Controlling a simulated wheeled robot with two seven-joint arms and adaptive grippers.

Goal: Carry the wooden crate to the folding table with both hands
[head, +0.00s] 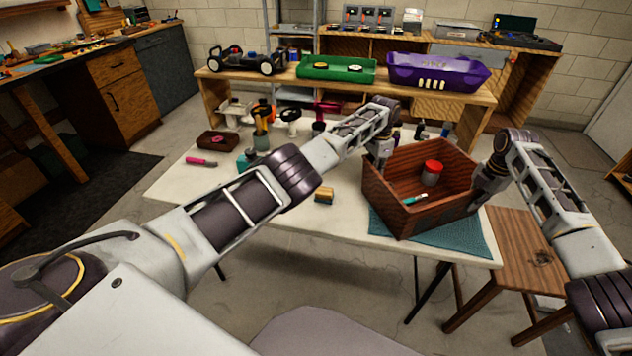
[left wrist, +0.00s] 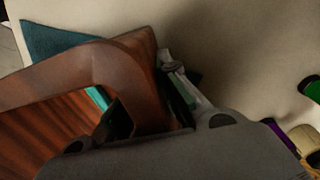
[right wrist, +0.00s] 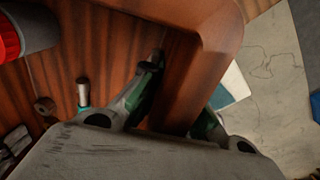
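The wooden crate (head: 415,212) is over the teal mat (head: 470,237) at the right end of the white folding table (head: 290,225). It looks close to level; I cannot tell whether its base touches the mat. A red-topped grey can (head: 431,177) and a teal-handled tool (head: 412,199) are inside. My left gripper (head: 381,163) is shut on the crate's left wall, with the wall between its fingers in the left wrist view (left wrist: 150,105). My right gripper (head: 480,192) is shut on the right wall, which shows between its fingers in the right wrist view (right wrist: 178,105).
A wooden stool (head: 520,255) stands right of the table. A small brush (head: 324,195), a pink-handled tool (head: 201,161) and a dark tray (head: 217,141) lie on the tabletop. Behind is a bench (head: 290,86) with a green tray (head: 337,68) and a purple car body (head: 438,72).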

